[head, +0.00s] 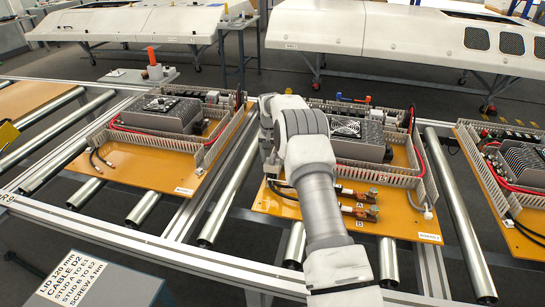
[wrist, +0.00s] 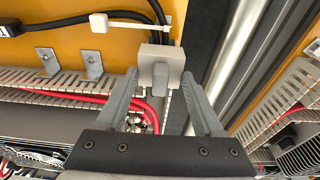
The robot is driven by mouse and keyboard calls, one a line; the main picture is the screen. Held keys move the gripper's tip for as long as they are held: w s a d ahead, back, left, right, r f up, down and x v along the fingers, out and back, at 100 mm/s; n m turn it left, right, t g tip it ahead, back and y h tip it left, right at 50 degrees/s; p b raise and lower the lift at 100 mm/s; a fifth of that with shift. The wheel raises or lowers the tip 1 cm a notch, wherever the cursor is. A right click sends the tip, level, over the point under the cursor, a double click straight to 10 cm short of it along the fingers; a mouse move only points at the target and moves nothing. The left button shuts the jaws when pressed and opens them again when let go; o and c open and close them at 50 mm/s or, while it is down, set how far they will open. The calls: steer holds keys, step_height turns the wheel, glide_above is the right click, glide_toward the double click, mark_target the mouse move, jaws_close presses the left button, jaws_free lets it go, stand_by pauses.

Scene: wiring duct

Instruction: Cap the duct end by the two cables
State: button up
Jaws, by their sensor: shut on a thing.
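In the wrist view my gripper (wrist: 160,82) is shut on a pale grey, blocky end cap (wrist: 161,58), held between the fingertips. Two black cables (wrist: 158,12) run behind the cap.
Two metal tabs (wrist: 90,64) and a white cable tie (wrist: 98,22) are near the cap. A steel roller (wrist: 238,60) runs to the right. Other boards stand left (head: 130,165) and right (head: 525,215) on the roller conveyor. Two lug terminals (head: 362,203) sit on the middle board.

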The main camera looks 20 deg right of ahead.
steer(key=shift+f+b, duration=0.5)
steer(key=shift+f, duration=0.35)
steer(key=o, duration=1.3)
steer(key=r, duration=0.5)
steer(key=s+a+r+p, duration=0.1)
steer(key=r, duration=0.5)
steer(key=s+r, duration=0.1)
steer(key=r, duration=0.5)
steer(key=shift+s+a, duration=0.1)
steer(key=shift+a, duration=0.15)
